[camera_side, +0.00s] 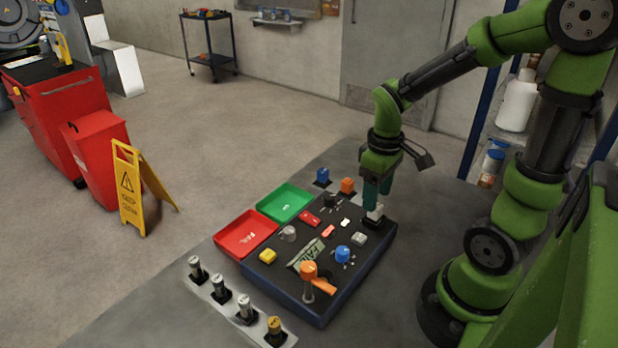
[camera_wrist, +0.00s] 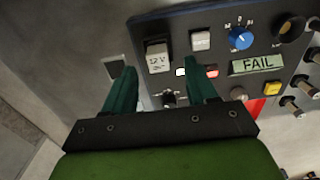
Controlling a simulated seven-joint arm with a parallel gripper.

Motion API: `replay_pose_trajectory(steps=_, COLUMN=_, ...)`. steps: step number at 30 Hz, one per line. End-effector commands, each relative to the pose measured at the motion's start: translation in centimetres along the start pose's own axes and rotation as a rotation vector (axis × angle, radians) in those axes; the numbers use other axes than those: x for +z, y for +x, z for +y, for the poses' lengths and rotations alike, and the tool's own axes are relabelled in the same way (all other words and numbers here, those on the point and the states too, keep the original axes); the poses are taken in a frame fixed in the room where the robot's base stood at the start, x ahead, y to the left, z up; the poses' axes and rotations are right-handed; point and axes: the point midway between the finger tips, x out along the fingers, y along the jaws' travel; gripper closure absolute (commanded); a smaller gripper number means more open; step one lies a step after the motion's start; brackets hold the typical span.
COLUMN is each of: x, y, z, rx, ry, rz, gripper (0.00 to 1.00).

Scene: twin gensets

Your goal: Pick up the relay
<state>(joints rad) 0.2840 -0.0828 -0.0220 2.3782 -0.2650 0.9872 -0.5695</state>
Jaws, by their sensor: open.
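The relay looks to be the pale grey block marked 12 V (camera_wrist: 158,60), seated in a dark socket at the panel's corner. In the side view this block (camera_side: 375,214) stands at the right back corner of the dark panel (camera_side: 318,318). My gripper (camera_side: 377,198) is right above it, fingers pointing down. In the wrist view the gripper (camera_wrist: 162,76) is open, with the block showing between and just past its two green fingertips. Nothing is held. The side view does not show clearly whether the fingers touch the block.
A second grey block (camera_side: 359,239), a blue knob (camera_side: 343,254) and an orange lever (camera_side: 323,286) are on the panel. A FAIL display (camera_wrist: 258,64) is lit. Red (camera_side: 228,247) and green (camera_side: 271,209) trays stand left. Blue (camera_side: 322,174) and orange (camera_side: 347,185) blocks sit behind.

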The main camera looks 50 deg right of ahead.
Motion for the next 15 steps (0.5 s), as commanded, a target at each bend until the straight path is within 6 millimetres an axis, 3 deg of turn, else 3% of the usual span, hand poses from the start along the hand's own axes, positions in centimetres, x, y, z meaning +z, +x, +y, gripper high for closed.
replay_pose_trajectory(steps=7, x=-0.4, y=3.7, z=0.2, rx=-0.001, ry=0.000, rz=-0.006, gripper=0.43)
replay_pose_trajectory(steps=15, x=-0.5, y=4.3, z=0.2, rx=0.000, ry=0.000, rz=0.000, gripper=0.43)
